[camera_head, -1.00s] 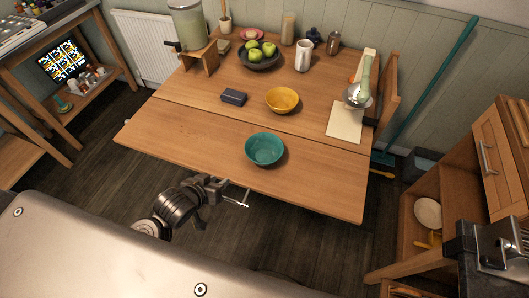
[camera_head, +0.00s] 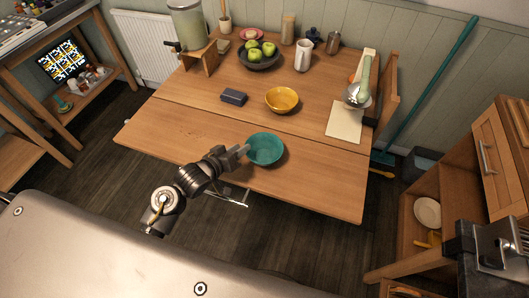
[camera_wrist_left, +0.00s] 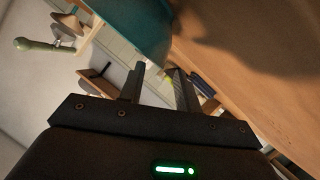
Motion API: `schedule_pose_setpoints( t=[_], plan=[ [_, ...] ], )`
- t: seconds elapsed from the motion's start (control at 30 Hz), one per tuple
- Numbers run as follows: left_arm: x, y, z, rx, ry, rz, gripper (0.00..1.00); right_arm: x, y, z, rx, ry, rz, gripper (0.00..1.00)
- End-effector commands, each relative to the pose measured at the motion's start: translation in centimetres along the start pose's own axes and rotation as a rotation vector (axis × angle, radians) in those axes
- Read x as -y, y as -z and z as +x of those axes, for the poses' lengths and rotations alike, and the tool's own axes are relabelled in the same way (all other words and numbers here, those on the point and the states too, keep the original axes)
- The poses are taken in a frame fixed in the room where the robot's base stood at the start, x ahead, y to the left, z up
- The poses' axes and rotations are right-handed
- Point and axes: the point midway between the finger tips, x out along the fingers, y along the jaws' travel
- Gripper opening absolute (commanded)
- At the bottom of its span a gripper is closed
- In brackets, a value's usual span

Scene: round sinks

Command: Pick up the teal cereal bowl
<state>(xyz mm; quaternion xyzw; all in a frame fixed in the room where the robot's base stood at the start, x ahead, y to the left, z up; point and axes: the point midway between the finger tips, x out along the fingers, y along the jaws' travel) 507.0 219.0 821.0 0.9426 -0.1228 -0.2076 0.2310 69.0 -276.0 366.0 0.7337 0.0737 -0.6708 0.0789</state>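The teal cereal bowl (camera_head: 265,149) stands upright on the front part of the wooden table and looks empty. My left gripper (camera_head: 243,150) is at the bowl's left rim, level with the table. In the left wrist view the gripper's two fingers (camera_wrist_left: 158,72) are apart, with a gap between them. The teal bowl (camera_wrist_left: 138,22) fills the top of that view, just beyond the fingertips. I cannot tell whether a finger touches the rim.
On the wooden table (camera_head: 180,135), a yellow bowl (camera_head: 282,100) and a dark box (camera_head: 233,97) stand behind the teal bowl. A dark bowl of green apples (camera_head: 260,62), a white pitcher (camera_head: 303,56) and a drink dispenser (camera_head: 188,25) stand farther back. The table's front left is clear.

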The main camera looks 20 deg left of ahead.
Motion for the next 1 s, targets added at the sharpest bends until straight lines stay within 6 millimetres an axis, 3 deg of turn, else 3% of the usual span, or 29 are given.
schedule_pose_setpoints(
  t=[0.23, 0.53, 0.83, 1.0],
  plan=[
    [0.0, 0.1, 0.9, 0.0, 0.0, -0.001, 0.33, 0.0, 0.1, -0.2, 0.0, 0.0, 0.0, 0.36],
    [0.0, 0.3, 5.0, 0.0, 0.0, -0.001, 0.33, 0.0, 0.1, -0.8, -0.001, 0.0, 0.0, 0.36],
    [0.1, 0.2, 5.4, 0.0, 0.001, 0.001, 0.33, 0.1, 0.2, -0.8, -0.001, 0.001, 0.001, 0.36],
    [0.1, 0.2, 5.4, 0.001, 0.001, 0.001, 0.11, 0.2, 0.2, -0.8, -0.002, 0.003, 0.002, 0.36]
  ],
)
